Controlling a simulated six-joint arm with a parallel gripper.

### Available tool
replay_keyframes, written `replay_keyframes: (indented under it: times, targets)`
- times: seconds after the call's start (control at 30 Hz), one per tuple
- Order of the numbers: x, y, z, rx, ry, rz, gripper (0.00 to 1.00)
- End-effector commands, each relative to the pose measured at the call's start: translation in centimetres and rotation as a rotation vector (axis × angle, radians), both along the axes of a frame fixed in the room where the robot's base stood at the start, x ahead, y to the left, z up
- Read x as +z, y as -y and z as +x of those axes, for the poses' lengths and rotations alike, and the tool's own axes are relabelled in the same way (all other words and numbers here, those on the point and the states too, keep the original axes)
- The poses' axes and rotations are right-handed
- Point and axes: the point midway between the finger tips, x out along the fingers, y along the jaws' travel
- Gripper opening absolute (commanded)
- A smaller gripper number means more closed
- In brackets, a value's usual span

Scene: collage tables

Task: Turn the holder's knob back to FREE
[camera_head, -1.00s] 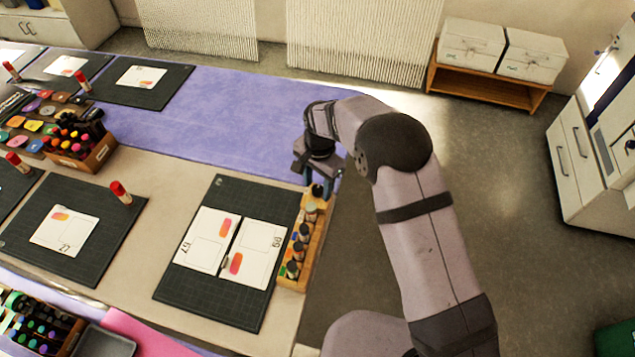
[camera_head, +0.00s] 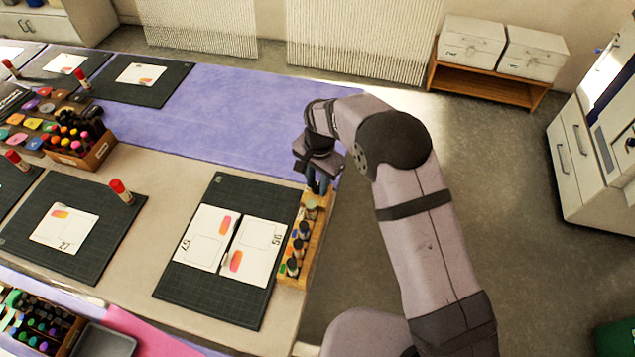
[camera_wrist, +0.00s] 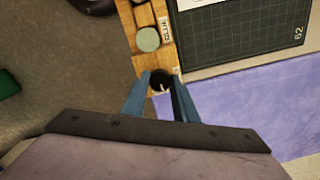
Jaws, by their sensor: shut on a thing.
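The wooden holder (camera_head: 312,238) lies along the right edge of the table, with a row of several bottles in it. Its black knob (camera_wrist: 160,82) is at the far end of the holder and shows a pale pointer mark in the wrist view. My gripper (camera_head: 318,187) reaches down over that end. In the wrist view its blue fingers (camera_wrist: 162,88) are on both sides of the knob and shut on it. In the head view the knob is hidden by the fingers. The FREE marking cannot be read.
A dark mat (camera_head: 190,285) with two picture cards lies left of the holder. A green-grey capped bottle (camera_wrist: 148,39) stands close to the knob, beside a "GLUE" label. The purple cloth (camera_head: 240,120) beyond is clear. Open floor lies to the right.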

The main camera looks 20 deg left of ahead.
Motion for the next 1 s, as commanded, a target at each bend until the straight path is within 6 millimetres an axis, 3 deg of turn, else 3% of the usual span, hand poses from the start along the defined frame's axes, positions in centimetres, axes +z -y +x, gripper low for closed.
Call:
replay_keyframes:
  times: [1.0]
  targets:
    - [0.01,0.07,0.14,0.892,0.001,0.002,0.04]
